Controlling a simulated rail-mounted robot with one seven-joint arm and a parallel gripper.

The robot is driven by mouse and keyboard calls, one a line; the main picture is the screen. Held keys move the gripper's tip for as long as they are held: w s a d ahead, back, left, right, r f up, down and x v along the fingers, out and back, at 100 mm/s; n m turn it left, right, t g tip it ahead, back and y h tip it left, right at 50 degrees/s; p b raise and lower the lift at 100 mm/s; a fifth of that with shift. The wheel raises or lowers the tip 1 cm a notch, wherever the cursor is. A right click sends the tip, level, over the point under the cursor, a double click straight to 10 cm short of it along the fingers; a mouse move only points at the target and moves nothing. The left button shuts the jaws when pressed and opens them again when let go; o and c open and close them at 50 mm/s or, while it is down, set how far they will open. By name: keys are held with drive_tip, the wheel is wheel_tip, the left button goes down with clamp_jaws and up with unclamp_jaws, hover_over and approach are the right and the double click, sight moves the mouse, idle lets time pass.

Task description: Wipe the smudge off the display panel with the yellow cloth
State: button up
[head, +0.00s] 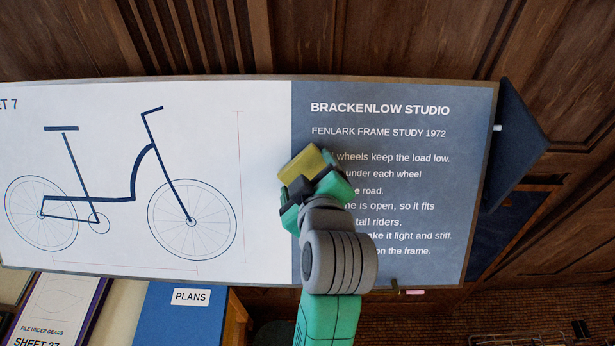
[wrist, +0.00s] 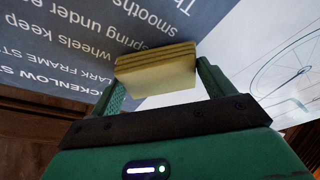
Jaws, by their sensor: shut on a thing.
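The display panel (head: 275,110) is a wide board with a white bicycle drawing on the left and a blue-grey text area on the right. My gripper (head: 318,172) is in front of the left part of the text area and hides some of the words. It is shut on the folded yellow cloth (head: 301,163), which also shows between the two green fingers in the wrist view (wrist: 156,70). The cloth is close to the panel, but I cannot tell if it touches. No smudge shows on the visible parts; it may be behind my gripper.
Below the panel at the left are a blue folder marked PLANS (head: 180,318) and a framed sheet (head: 55,315). A dark triangular piece (head: 518,140) stands at the panel's right edge. Wood panelling (head: 400,35) is around the board.

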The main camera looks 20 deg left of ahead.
drive_tip(key=shift+w+a+f, duration=0.15)
drive_tip(key=shift+w+f, duration=0.1)
drive_tip(key=shift+w, duration=0.1)
drive_tip(key=shift+w+d+b, duration=0.1)
drive_tip(key=shift+w+d, duration=0.15)
drive_tip(key=shift+d, duration=0.4)
drive_tip(key=shift+w+d+b, duration=0.15)
drive_tip(key=shift+w+d, duration=0.05)
drive_tip(key=shift+d, duration=0.4)
drive_tip(key=shift+w+d+b, duration=0.1)
drive_tip(key=shift+w+d, duration=0.15)
drive_tip(key=shift+d, duration=0.4)
drive_tip(key=shift+a, duration=0.1)
drive_tip(key=shift+s+a+p, duration=0.1)
drive_tip(key=shift+s+a, duration=0.15)
drive_tip(key=shift+a, duration=0.4)
drive_tip(key=shift+s+a+p, duration=0.1)
drive_tip(key=shift+s+a, duration=0.2)
drive_tip(key=shift+a, duration=0.3)
drive_tip(key=shift+s+a+p, duration=0.1)
drive_tip(key=shift+s+a, duration=0.15)
drive_tip(key=shift+a, duration=0.4)
